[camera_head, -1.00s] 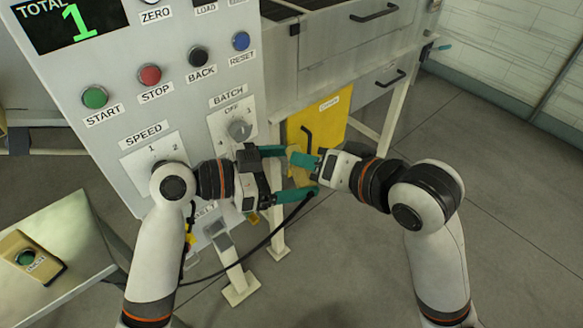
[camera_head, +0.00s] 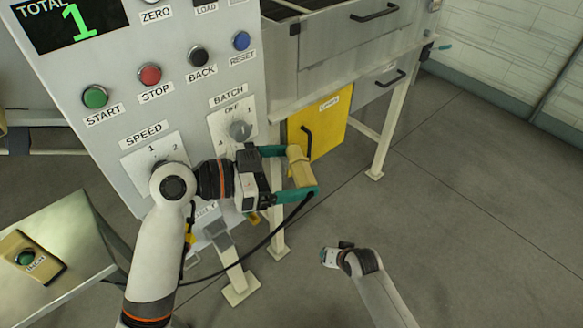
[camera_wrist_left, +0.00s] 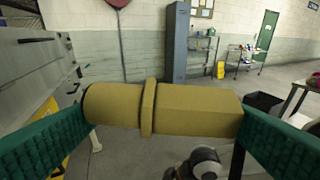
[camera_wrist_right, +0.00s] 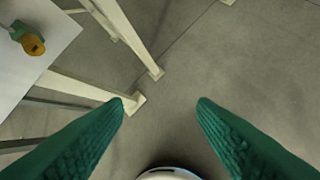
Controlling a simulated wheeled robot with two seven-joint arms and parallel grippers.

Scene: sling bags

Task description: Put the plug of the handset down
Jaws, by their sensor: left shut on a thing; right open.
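The plug (camera_head: 299,168) is a dull yellow, stepped cylinder with a collar. My left gripper (camera_head: 297,173) is shut on it, end to end, in the air in front of the panel. In the left wrist view the plug (camera_wrist_left: 190,108) lies crosswise between both green fingers. A black cable (camera_head: 268,238) runs from near the lower finger down to the left. A yellow handset-like box (camera_head: 42,268) with a green button lies on the side table at left. My right gripper (camera_head: 335,257) is open and empty, low over the floor; its spread fingers show in the right wrist view (camera_wrist_right: 162,108).
The grey control panel (camera_head: 190,110) stands close behind my left gripper. A machine with drawers and a yellow door (camera_head: 334,118) is behind the plug. The metal side table (camera_head: 88,262) is at left. The floor (camera_head: 470,220) at right is clear.

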